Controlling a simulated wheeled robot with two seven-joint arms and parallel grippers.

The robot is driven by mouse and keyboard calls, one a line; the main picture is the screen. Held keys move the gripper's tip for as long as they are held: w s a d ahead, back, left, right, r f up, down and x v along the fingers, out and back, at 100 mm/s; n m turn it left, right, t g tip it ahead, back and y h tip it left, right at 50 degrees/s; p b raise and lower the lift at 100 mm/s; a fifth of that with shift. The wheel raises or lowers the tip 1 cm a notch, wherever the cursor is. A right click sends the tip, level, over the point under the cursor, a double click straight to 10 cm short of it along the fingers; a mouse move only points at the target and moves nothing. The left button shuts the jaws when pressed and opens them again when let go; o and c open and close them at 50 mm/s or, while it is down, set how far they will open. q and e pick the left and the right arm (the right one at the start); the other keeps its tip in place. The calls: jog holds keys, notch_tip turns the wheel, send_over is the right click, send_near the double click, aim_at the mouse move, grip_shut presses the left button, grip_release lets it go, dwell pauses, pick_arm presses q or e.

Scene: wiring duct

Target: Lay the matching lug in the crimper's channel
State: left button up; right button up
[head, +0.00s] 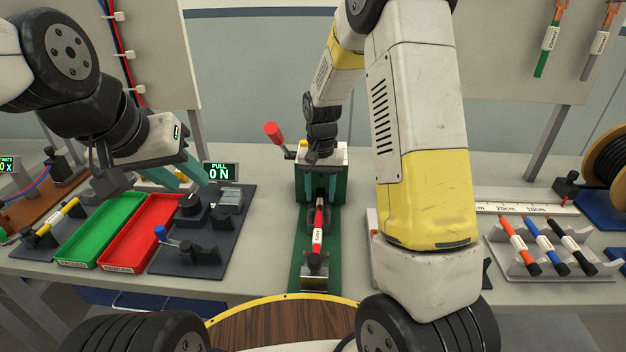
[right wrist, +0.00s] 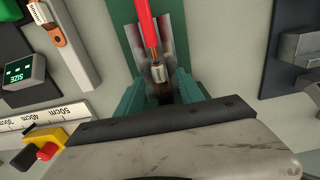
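The crimper (head: 335,187) is a green block with a red-knobbed lever, mid-bench. A labelled red cable (head: 318,232) lies lengthwise in front of it; in the right wrist view its end (right wrist: 147,25) runs into a grey metal channel (right wrist: 168,42). A copper lug (right wrist: 158,73) sits in line with that end, between the teal fingers of my right gripper (right wrist: 160,92). The fingers look closed about its tongue; their contact is in shadow. In the head view this gripper is at the crimper, its fingertips mostly hidden.
Green (head: 103,228) and red (head: 145,230) trays lie left of the pull tester (head: 200,225). A rack of red, blue and black cables (head: 545,245) stands right. Another copper lug (right wrist: 62,30) lies on a pale strip. My right arm hides bench right of the crimper.

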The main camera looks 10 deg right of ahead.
notch_tip(320, 180, up, 8)
dwell(0.5)
jog(key=s+d+r+n+t+y, duration=0.1)
jog(key=s+r+t, duration=0.2)
jog(key=s+r, duration=0.4)
jog(key=s+d+r+n+t+y, duration=0.1)
jog(key=s+r, duration=0.7)
jog(key=s, duration=0.8)
jog(key=shift+d+n+t, duration=0.4)
jog(key=shift+d+t, duration=0.05)
jog(key=shift+t, duration=0.65)
jog(key=shift+r, duration=0.1)
